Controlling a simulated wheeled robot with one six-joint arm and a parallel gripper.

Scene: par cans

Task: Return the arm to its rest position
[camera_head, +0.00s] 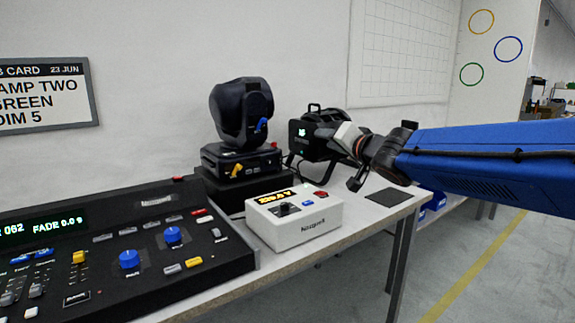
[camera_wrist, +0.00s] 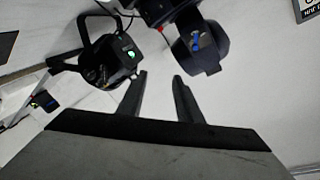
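My arm (camera_head: 485,162), with a blue link, reaches in from the right over the table in the head view. Its wrist end is in front of a black par can (camera_head: 315,138) at the back of the table. My gripper (camera_wrist: 160,74) shows in the wrist view as two dark fingers held apart, with only pale wall between them. The par can, with a small green light, also shows at the upper left there (camera_wrist: 112,62). In the head view the fingers are hard to make out against the dark lamp.
A moving-head light (camera_head: 241,112) stands on a black base left of the par can. A white box (camera_head: 294,228) with buttons is in front, beside a lighting console (camera_head: 112,258). A dark mat (camera_head: 388,197) lies near the table's right end. Open floor (camera_head: 500,285) is at right.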

